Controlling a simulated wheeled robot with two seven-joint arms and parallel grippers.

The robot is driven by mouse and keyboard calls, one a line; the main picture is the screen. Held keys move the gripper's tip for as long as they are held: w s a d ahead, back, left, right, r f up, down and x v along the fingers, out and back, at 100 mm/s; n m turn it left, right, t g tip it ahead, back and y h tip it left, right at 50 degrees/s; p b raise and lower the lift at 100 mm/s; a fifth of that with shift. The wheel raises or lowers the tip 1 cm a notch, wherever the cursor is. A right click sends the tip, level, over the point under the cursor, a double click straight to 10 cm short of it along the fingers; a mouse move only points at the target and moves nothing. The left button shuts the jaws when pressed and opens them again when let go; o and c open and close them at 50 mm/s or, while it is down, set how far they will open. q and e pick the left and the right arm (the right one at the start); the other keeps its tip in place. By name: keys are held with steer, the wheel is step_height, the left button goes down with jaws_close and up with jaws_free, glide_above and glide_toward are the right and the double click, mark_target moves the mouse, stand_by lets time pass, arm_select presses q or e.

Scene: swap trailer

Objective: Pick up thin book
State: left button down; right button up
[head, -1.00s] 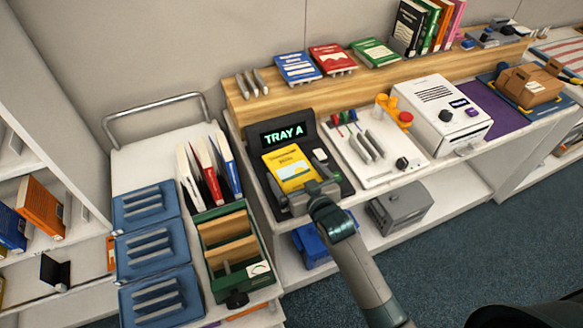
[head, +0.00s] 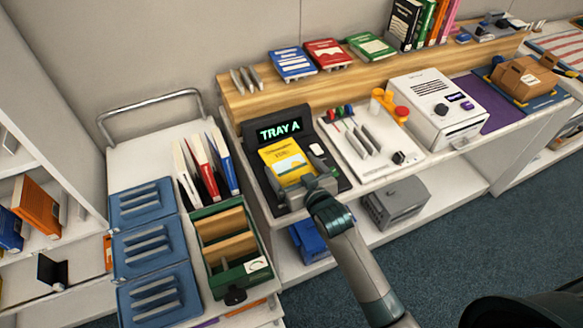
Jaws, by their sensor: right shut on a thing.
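The gripper and wrist hide the book's near corner. The book rests at a tilt along the tray's sloped face; I cannot tell whether it is clear of the tray. My left gripper is out of view.
A white pen board (head: 350,165) and a white machine (head: 437,107) stand to the right. A green divided box (head: 248,275) and blue trays (head: 141,206) are at left. Books line the wooden shelf (head: 250,102) behind.

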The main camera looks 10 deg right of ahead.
mark_target(292, 169)
steer(key=shift+r, duration=0.45)
step_height(292, 169, up, 3)
steer(key=shift+f+b, duration=0.15)
steer(key=shift+b, duration=0.4)
steer(key=d+r+b, duration=0.2)
steer(key=d+r, duration=0.4)
steer(key=d, duration=0.5)
steer(key=shift+w+d+r+b, duration=0.15)
steer(key=shift+d+r+b, duration=0.15)
steer(key=shift+r+b, duration=0.05)
steer(key=shift+a, duration=0.1)
steer(key=s+a+r+m+h+b, duration=0.1)
steer(key=s+a, duration=0.3)
steer(key=s, duration=0.4)
steer(key=shift+s+m+h, duration=0.3)
steer(key=shift+m+h, duration=0.3)
steer(key=shift+h, duration=0.3)
